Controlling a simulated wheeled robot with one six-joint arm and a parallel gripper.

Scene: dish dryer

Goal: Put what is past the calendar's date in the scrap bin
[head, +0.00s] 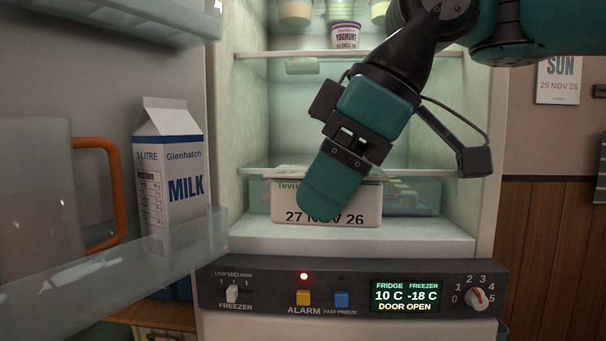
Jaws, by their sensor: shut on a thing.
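My gripper (322,198) reaches into the open fridge, pointing down and left. It is shut on a white tub (350,205) with the printed date 27 NOV 26. One finger covers part of the tub's face and date, and its upper name is mostly hidden. The wall calendar (558,82) at the right reads SUN 29 NOV 26. A Glenhatch milk carton (170,170) stands in the door shelf; its date is not legible. A yoghurt pot (345,36) stands on the upper shelf, its date too small to read. I see no scrap bin here.
The open fridge door with its clear shelf (110,270) and an orange-handled jug (40,195) fills the left. A glass shelf (265,170) lies just above the tub, with a clear drawer (415,197) behind. The control panel (350,288) juts below, showing DOOR OPEN.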

